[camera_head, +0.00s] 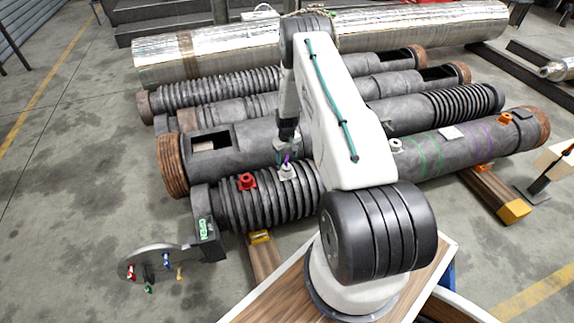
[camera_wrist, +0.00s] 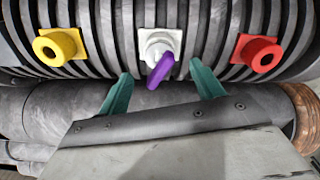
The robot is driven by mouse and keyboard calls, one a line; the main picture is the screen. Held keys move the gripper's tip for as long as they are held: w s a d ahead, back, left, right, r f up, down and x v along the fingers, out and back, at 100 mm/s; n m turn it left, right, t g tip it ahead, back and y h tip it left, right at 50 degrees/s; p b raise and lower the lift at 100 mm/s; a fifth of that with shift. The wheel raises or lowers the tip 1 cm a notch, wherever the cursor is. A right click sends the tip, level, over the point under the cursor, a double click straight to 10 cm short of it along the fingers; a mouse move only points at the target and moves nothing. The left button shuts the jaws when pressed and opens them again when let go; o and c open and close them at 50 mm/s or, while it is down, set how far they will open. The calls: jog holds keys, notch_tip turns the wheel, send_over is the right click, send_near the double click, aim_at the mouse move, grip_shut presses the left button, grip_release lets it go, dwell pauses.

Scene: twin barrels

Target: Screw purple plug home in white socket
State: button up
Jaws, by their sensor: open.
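The white socket (camera_wrist: 158,45) sits on a square base on the ribbed barrel, and it also shows in the head view (camera_head: 288,172). The purple plug (camera_wrist: 161,71) is at the socket's mouth, its shaft slanting off to one side in the wrist view. A little purple (camera_head: 286,158) shows above the socket in the head view. How deep the plug sits cannot be told. My gripper (camera_wrist: 160,70) is open, its teal fingers apart on both sides of the plug with clear gaps. In the head view my gripper (camera_head: 287,151) is just above the socket.
A yellow socket (camera_wrist: 58,46) and a red socket (camera_wrist: 258,53) flank the white one. A rack plate (camera_head: 150,262) at the lower left carries several coloured plugs. Another white fitting (camera_head: 396,145) and an orange fitting (camera_head: 505,119) are further right. Other barrels lie behind.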

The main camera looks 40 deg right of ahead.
jog(key=shift+f, duration=2.4)
